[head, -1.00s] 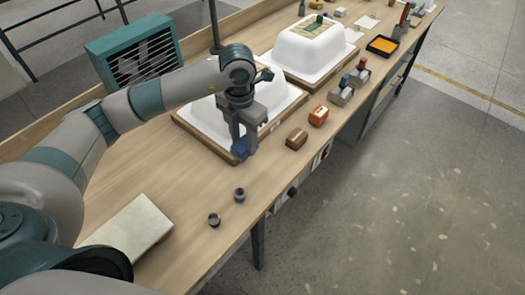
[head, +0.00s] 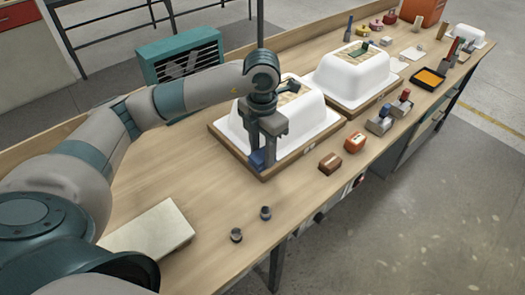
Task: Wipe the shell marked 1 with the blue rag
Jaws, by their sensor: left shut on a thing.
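My left gripper (head: 264,150) is shut on the blue rag (head: 257,160). It holds the rag at the near corner of the nearest white shell (head: 309,114), low beside its wall and over the edge of its wooden board (head: 285,161). I cannot tell if the rag touches the shell. A patterned panel lies on top of this shell, partly behind my arm. A second white shell (head: 350,84) stands on a board behind it, with a panel and a green piece on top. I cannot read a number on either shell. My right gripper is not in view.
Along the bench's front edge are a brown block (head: 330,163), an orange block (head: 355,143) and grey holders (head: 379,122). Two small dark cups (head: 265,213) and a pale flat box (head: 149,237) are nearer. A teal vented box (head: 181,57) stands at the back. An upright post rises behind my gripper.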

